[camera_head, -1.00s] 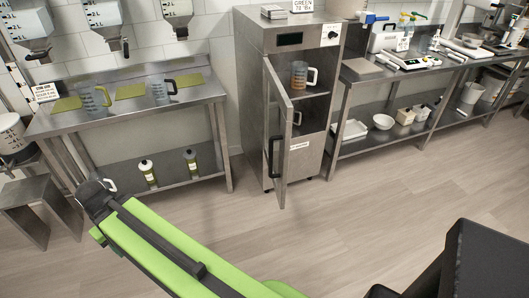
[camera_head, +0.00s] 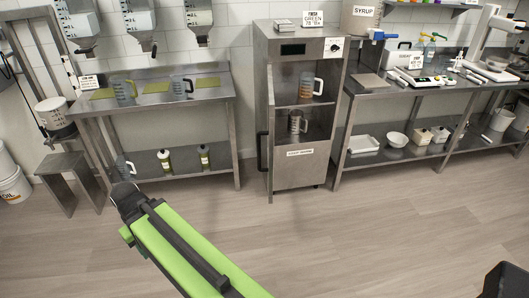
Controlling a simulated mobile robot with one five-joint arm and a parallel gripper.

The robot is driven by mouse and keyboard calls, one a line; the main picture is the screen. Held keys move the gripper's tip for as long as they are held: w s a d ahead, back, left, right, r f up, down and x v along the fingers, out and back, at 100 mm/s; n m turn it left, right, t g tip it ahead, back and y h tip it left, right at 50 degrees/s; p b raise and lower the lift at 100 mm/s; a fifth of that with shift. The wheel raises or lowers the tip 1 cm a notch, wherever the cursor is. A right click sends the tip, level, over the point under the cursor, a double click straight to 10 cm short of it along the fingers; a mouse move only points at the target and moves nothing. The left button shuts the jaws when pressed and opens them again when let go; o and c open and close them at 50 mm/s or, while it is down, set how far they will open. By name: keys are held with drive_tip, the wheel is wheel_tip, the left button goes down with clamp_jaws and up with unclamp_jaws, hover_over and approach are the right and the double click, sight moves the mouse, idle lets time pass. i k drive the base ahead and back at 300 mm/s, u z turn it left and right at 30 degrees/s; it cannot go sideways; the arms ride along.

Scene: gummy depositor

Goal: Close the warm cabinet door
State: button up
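The warm cabinet (camera_head: 306,168) is a tall steel unit in the middle of the view. Its door (camera_head: 269,135) stands open on the left side, swung out towards me and seen almost edge-on. A black handle (camera_head: 262,151) is on the door's outer, left face. Inside, an amber-filled jug (camera_head: 307,87) stands on the upper shelf and another jug (camera_head: 297,121) stands below it. My gripper (camera_head: 124,190) is at the end of my green arm, left of the door and apart from it. Its fingers are too small and dark to read.
A steel table (camera_head: 150,98) with jugs on green mats stands left of the cabinet, with bottles on its lower shelf. A low steel stool (camera_head: 63,163) is at far left. A workbench (camera_head: 420,92) stands right. The floor (camera_head: 340,235) before the cabinet is clear.

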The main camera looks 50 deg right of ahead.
sight(270, 132)
drive_tip(key=z, duration=0.2)
drive_tip(key=i, duration=0.9)
drive_tip(key=u, duration=0.1)
